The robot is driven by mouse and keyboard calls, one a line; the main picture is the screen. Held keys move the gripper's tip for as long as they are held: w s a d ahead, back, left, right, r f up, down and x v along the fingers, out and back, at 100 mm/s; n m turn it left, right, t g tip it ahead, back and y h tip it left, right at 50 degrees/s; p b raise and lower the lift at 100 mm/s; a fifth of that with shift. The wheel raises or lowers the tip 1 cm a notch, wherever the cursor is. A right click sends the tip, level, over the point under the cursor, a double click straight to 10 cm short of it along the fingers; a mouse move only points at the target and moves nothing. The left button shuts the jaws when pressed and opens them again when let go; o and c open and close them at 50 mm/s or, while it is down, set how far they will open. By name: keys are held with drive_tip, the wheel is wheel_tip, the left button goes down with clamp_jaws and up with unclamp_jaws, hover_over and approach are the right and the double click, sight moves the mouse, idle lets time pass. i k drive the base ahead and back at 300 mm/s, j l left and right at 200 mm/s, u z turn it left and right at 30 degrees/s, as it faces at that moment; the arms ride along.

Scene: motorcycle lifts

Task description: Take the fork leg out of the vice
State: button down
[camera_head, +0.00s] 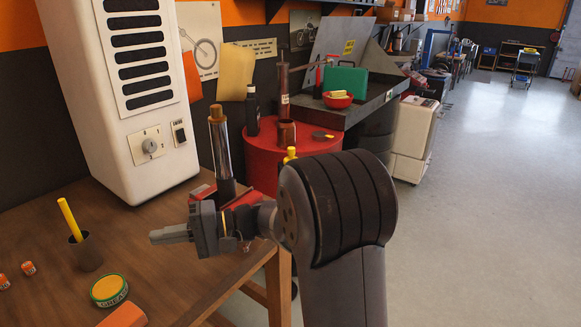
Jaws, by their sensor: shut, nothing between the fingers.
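The fork leg (222,150) stands nearly upright near the right end of the wooden workbench. It has a brass-coloured cap, a bright chrome tube and a dark lower part. The red vice (245,199) is around its foot; my wrist hides part of the vice and the leg's lower end. My gripper (156,237) is shut and empty. It points left over the bench, in front of the vice in the picture and apart from the fork leg.
A tall white heater-like cabinet (150,160) stands behind left on the bench (190,290). A cup with a yellow stick (86,252) and a green tin (108,290) lie left of my gripper. A red drum (262,158) stands behind. The floor at right is clear.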

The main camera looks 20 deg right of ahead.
sight(224, 176)
drive_tip(key=l+z, duration=0.1)
drive_tip(key=z, duration=0.7)
drive_tip(key=l+z, duration=0.1)
drive_tip(key=z, duration=0.3)
drive_tip(key=i+z, duration=0.1)
drive_tip(key=z, duration=0.3)
drive_tip(key=i+l+z, duration=0.15)
drive_tip(key=i+z, duration=0.2)
drive_tip(key=i+u, duration=0.25)
drive_tip(key=u, duration=0.15)
drive_tip(key=i+u, duration=0.3)
drive_tip(key=u, duration=0.15)
drive_tip(key=i+l+u, duration=0.2)
drive_tip(key=u, duration=0.2)
drive_tip(key=i+u, duration=0.1)
drive_tip(key=u, duration=0.3)
drive_tip(key=i+u, duration=0.15)
drive_tip(key=u, duration=0.3)
drive_tip(key=l+u, duration=0.1)
drive_tip(key=u, duration=0.3)
drive_tip(key=i, duration=0.05)
